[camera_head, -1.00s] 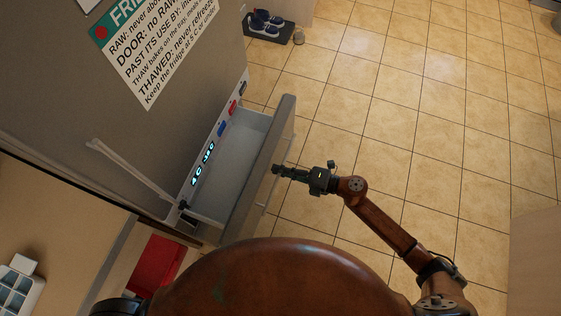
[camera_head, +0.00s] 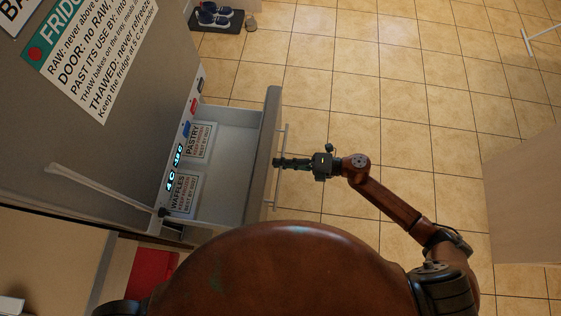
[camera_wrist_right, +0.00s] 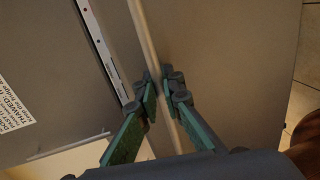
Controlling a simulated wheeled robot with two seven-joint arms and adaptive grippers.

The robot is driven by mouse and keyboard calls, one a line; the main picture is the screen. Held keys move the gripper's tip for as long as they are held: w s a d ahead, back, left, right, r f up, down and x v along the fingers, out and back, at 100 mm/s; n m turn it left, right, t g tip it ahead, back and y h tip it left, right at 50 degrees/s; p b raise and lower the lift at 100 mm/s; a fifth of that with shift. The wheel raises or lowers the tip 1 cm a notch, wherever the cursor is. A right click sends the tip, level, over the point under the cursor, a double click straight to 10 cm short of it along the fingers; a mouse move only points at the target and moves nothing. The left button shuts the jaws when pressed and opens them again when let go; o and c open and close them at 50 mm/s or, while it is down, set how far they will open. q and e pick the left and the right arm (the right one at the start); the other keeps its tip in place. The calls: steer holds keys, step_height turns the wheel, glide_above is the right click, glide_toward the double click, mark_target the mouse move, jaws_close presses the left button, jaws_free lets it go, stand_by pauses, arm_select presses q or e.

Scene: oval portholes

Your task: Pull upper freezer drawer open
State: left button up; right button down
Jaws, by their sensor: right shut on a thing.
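The upper freezer drawer (camera_head: 262,150) is pulled out from the grey fridge-freezer (camera_head: 105,150). Its white inside shows labels reading PASTRY (camera_head: 197,140) and WAFFLES (camera_head: 183,192). A thin bar handle (camera_head: 278,190) runs along the drawer's front. My right gripper (camera_head: 277,163) is at the middle of this handle. In the right wrist view, the fingers of my right gripper (camera_wrist_right: 165,95) are closed around the pale handle bar (camera_wrist_right: 146,40), one on each side. My left gripper is not in view.
A long white door handle (camera_head: 105,188) stands out from the fridge above the drawer. Blue shoes (camera_head: 214,15) lie on a dark mat at the top. A red thing (camera_head: 152,270) is at lower left. Tiled floor (camera_head: 400,110) is clear to the right of the drawer.

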steer(key=c, duration=2)
jaws_free()
steer(key=shift+c, duration=0.2)
steer(key=v, duration=1.2)
